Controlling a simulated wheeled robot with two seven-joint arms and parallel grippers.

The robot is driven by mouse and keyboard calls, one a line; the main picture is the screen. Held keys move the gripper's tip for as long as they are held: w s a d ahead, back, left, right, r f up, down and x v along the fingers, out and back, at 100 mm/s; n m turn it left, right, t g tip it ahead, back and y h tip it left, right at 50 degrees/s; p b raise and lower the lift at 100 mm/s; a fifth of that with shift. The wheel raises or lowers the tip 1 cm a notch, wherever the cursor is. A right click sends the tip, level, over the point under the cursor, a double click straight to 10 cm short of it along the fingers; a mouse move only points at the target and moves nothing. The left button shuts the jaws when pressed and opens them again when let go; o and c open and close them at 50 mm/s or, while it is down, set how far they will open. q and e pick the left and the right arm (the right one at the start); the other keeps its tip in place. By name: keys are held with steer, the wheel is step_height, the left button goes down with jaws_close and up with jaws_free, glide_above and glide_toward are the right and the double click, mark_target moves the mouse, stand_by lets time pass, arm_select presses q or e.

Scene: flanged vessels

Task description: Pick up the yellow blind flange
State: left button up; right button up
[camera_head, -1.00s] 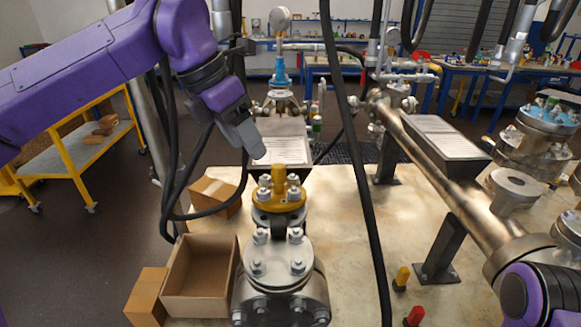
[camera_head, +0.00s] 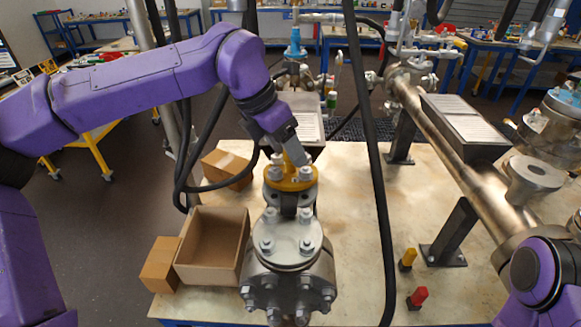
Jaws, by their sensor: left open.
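An open cardboard box (camera_head: 213,246) stands left of the vessel, with a small carton (camera_head: 160,264) beside it and another carton (camera_head: 226,168) behind. A black cable (camera_head: 375,190) hangs right of the vessel. A long metal pipe (camera_head: 455,150) runs along the right.

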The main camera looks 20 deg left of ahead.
arm_select(q)
steer(key=shift+w, duration=0.1)
jaws_close()
steer(key=shift+r, duration=0.1)
